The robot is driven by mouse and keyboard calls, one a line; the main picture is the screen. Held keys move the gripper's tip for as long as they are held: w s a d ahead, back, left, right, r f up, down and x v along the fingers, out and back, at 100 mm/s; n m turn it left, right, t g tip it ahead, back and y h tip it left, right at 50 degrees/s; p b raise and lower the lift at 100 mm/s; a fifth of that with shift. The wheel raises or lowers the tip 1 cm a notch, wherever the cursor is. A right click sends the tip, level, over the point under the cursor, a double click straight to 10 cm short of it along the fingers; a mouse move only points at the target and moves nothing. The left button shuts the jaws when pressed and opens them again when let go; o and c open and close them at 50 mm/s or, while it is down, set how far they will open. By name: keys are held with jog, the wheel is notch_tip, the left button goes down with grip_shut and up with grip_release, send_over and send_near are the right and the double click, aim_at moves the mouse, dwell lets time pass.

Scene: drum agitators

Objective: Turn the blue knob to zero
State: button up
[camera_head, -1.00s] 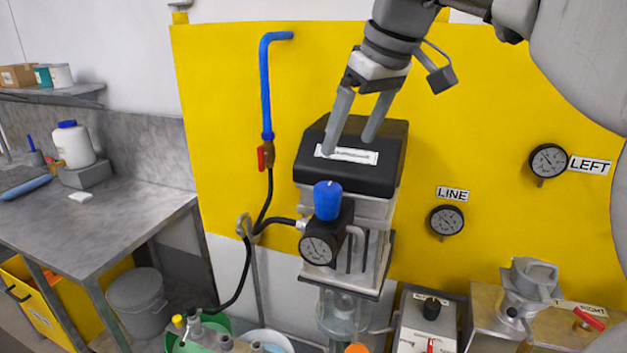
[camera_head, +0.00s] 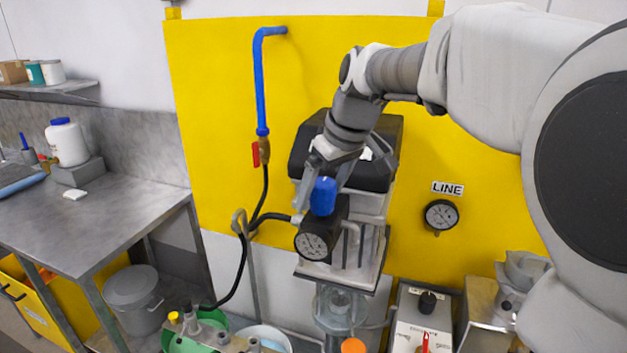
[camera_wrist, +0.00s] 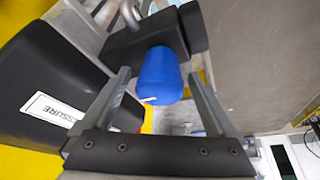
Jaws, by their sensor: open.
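The blue knob (camera_head: 323,196) stands on top of a black regulator body (camera_head: 326,226) with a round gauge (camera_head: 311,245) on its front. In the wrist view the blue knob (camera_wrist: 161,76) lies between my two open fingers, with a small pale mark near its end. In the wrist view my gripper (camera_wrist: 162,85) shows gaps between each finger and the knob, though I cannot tell contact for certain.
A black box with a PRESSURE label (camera_wrist: 55,108) is close beside my left finger. A blue pipe with a red-handled valve (camera_head: 261,150) and black hose are to the left. A LINE gauge (camera_head: 441,215) is on the yellow panel. A grey bench (camera_head: 95,215) stands left.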

jog(key=c, duration=1.3)
jog(key=shift+c, duration=0.2)
jog(key=shift+n, duration=0.3)
jog(key=n, duration=0.2)
jog(key=n+g+y, duration=0.1)
jog(key=n, duration=0.1)
jog(key=shift+n+g, duration=0.3)
jog(key=n+g, duration=0.1)
jog(key=n, duration=0.2)
jog(key=n+g+p, duration=0.1)
jog(key=n, duration=0.2)
jog(key=shift+r+n+g+y, duration=0.15)
jog(key=shift+n+g+y, duration=0.15)
jog(key=shift+y, duration=0.1)
jog(key=n+g+p, duration=0.1)
jog(key=n, duration=0.2)
jog(key=n+g+h+p, duration=0.1)
jog(key=n+p, duration=0.1)
jog(key=n, duration=0.1)
jog(key=n+h+p, duration=0.1)
jog(key=n, duration=0.2)
jog(key=n+g+p, duration=0.1)
jog(key=n, duration=0.2)
jog(key=shift+h+p, duration=0.35)
jog(key=shift+h, duration=0.05)
